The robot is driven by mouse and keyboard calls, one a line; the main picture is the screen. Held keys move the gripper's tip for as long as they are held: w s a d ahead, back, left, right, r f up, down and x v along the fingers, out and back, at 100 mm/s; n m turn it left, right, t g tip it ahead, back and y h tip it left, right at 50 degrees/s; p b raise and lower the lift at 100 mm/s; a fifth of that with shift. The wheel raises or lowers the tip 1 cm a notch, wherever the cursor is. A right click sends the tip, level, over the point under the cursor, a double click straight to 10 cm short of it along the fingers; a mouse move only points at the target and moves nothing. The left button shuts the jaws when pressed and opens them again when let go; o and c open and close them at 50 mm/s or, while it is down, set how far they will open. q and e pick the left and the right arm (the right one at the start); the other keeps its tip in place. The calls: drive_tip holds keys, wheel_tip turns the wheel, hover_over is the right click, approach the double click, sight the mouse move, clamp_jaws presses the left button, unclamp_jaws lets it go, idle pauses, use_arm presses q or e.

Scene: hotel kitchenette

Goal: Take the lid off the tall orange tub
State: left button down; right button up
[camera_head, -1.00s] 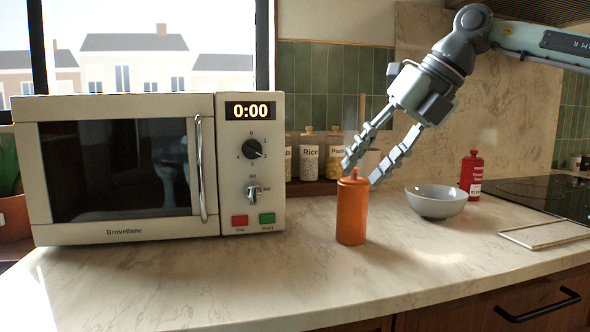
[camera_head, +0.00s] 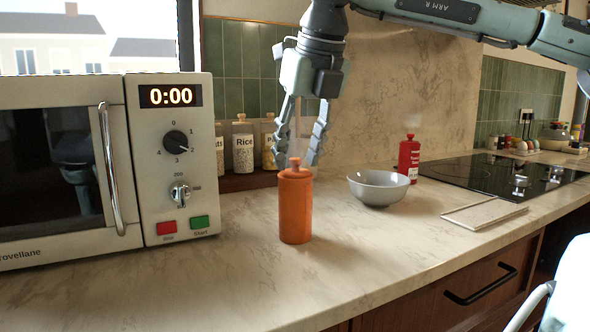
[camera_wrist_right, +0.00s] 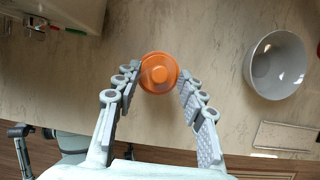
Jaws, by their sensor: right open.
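The tall orange tub (camera_head: 295,212) stands upright on the counter, its orange lid with a small knob (camera_head: 295,168) on top. My right gripper (camera_head: 296,158) points down over the tub with its fingers open, one on either side of the lid's knob in the picture. In the right wrist view the round lid (camera_wrist_right: 159,73) lies between the two open fingertips (camera_wrist_right: 158,80), close to both. I cannot tell whether either finger touches it.
A grey bowl (camera_head: 378,187) and a red bottle (camera_head: 408,160) stand right of the tub. A microwave (camera_head: 172,225) is at left, labelled jars (camera_head: 243,145) behind. A flat board (camera_head: 484,214) and black hob (camera_head: 500,175) lie farther right. The counter before the tub is clear.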

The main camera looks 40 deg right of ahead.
drive_tip(key=shift+w+f, duration=0.1)
drive_tip(key=shift+f, duration=0.1)
drive_tip(key=c, duration=0.9)
drive_tip(key=shift+r, duration=0.15)
